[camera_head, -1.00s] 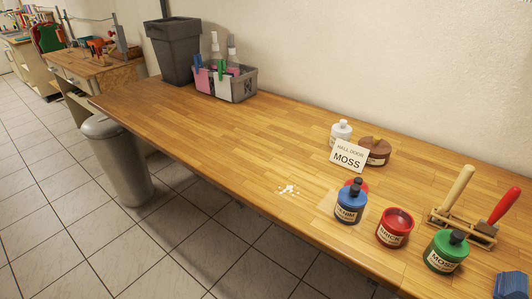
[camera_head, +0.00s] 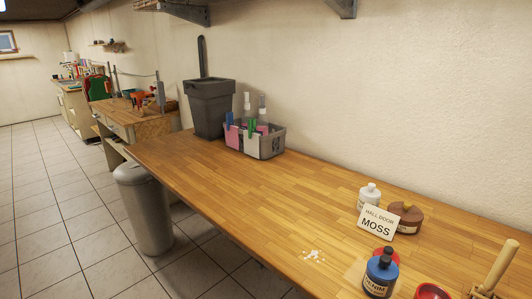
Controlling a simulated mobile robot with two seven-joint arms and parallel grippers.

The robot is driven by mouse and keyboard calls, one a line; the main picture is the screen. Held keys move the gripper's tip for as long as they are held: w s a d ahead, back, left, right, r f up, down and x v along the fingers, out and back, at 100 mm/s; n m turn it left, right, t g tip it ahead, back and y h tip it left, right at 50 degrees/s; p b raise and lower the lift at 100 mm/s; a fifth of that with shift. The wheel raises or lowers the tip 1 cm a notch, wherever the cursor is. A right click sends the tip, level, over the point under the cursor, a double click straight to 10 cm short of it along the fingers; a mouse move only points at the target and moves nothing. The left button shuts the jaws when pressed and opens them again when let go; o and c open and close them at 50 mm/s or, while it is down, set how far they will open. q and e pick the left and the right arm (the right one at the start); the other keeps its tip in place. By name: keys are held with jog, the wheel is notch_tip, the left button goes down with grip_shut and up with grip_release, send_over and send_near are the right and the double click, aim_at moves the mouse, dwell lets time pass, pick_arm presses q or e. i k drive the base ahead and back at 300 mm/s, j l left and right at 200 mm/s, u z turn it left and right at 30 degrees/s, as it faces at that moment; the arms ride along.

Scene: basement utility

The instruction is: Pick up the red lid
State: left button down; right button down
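A flat red disc, which looks like the red lid (camera_head: 378,254), lies on the wooden workbench (camera_head: 225,195) at the lower right. The blue jar labelled DENIM (camera_head: 379,276) stands in front of it and hides much of it. A red jar (camera_head: 427,293) is cut off by the bottom edge, to the right of the blue jar. Neither of my grippers is in view.
A card reading MOSS (camera_head: 378,224), a white bottle (camera_head: 368,194) and a brown container (camera_head: 408,218) stand behind. White crumbs (camera_head: 314,256) lie left of the jars. A grey caddy (camera_head: 270,146) and bucket (camera_head: 206,112) stand at the far end. A metal bin (camera_head: 147,215) stands on the floor.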

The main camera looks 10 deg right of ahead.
aim_at(388, 250)
jog(key=z, duration=1.4)
